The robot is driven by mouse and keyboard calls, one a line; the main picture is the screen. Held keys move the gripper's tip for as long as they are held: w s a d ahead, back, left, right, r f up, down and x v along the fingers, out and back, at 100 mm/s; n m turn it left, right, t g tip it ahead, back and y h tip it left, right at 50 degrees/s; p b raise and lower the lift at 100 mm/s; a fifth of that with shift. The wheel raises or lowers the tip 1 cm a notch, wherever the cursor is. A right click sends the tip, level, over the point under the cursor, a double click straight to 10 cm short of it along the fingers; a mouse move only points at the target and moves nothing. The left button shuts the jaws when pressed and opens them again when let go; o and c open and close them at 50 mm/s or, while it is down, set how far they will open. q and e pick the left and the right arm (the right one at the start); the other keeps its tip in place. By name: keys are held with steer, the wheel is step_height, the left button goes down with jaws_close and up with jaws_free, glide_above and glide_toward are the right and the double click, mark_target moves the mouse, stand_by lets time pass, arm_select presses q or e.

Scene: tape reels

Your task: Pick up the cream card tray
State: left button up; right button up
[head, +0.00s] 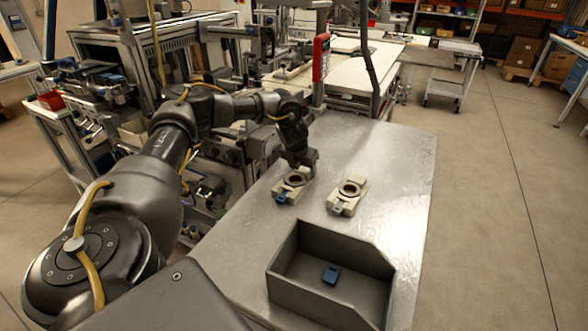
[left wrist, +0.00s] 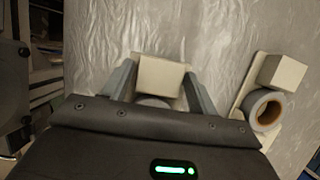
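Two cream card trays lie on the steel table, each with a ring-shaped reel. In the head view, one cream card tray (head: 281,187) is under my left gripper (head: 299,174), which partly hides it. The other tray (head: 344,208) lies to its right, clear of the gripper. In the left wrist view, the fingers of my left gripper (left wrist: 160,72) stand on either side of the near tray's raised cream block (left wrist: 162,76). Whether they press on it is not clear. The gripper's body hides most of that tray's reel. My right gripper is not in view.
A grey open bin (head: 300,293) with a blue card (head: 331,273) inside stands at the table's front. The steel table (head: 400,165) is bare to the right of the trays. Machinery stands behind the left edge.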

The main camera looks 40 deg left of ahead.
arm_select(q)
steer(key=c, duration=0.8)
steer(key=shift+r, duration=0.1)
